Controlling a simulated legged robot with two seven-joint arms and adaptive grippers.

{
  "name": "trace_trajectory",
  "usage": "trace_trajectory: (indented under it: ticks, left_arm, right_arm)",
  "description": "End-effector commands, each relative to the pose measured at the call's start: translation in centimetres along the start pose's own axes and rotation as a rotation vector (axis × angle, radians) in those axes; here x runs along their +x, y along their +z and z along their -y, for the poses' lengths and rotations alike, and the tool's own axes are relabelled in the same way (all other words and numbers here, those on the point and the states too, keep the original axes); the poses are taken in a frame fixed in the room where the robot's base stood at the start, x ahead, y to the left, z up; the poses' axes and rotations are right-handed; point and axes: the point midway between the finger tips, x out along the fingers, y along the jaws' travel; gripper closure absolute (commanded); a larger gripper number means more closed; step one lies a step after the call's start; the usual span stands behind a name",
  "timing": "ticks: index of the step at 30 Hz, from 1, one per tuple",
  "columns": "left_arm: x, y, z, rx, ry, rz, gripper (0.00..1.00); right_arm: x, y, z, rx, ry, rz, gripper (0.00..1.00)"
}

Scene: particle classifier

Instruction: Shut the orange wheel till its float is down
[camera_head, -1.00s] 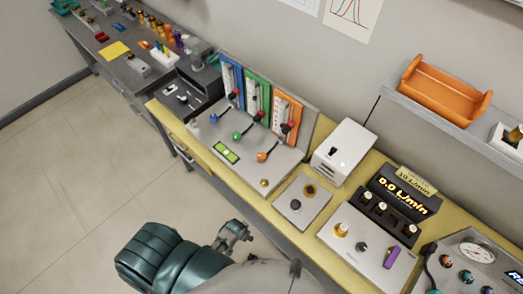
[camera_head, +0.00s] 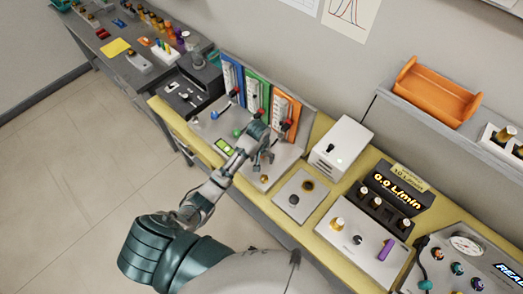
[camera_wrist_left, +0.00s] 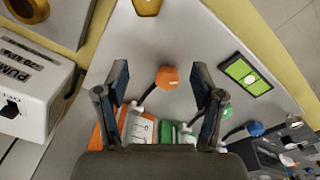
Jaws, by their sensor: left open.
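The orange wheel (camera_wrist_left: 167,77) shows in the left wrist view as an orange knob on a dark stem, in the gap between my fingertips. In the head view it is hidden behind my gripper. My left gripper (camera_head: 263,152) is open above the grey panel base; it also shows in the left wrist view (camera_wrist_left: 157,80), and no finger clearly touches the wheel. The orange flow column (camera_head: 288,110) stands at the right of the upright board; its float level is too small to read. My right gripper is not in view.
The green wheel (camera_head: 238,132) and blue wheel (camera_head: 214,116) sit to the left on the same base. A green-lit display (camera_head: 223,146) is in front. A white pump box (camera_head: 341,144) stands close on the right. A brass knob (camera_head: 265,178) is near the front corner.

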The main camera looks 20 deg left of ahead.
Motion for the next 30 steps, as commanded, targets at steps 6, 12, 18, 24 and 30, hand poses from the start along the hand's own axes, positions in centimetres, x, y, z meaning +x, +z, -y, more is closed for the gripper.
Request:
trace_trajectory:
  ticks: [6, 12, 18, 24, 30]
  left_arm:
    - [-8.0, -7.0, 0.8, -0.181, -0.036, 0.046, 0.32]
    - [-9.8, -8.2, 0.9, -0.229, -0.041, 0.059, 0.32]
    - [-8.1, -8.2, 0.7, -0.227, -0.032, 0.056, 0.32]
    - [-4.1, -7.6, 1.2, -0.227, -0.045, 0.067, 0.32]
    - [0.7, -7.3, 1.4, -0.227, -0.045, 0.065, 0.32]
  right_arm:
    - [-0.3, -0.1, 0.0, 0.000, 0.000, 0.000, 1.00]
    - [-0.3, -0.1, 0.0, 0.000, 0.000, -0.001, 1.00]
    - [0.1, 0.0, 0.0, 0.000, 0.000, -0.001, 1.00]
    - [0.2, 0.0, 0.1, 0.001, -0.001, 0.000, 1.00]
    - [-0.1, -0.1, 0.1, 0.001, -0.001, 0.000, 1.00]
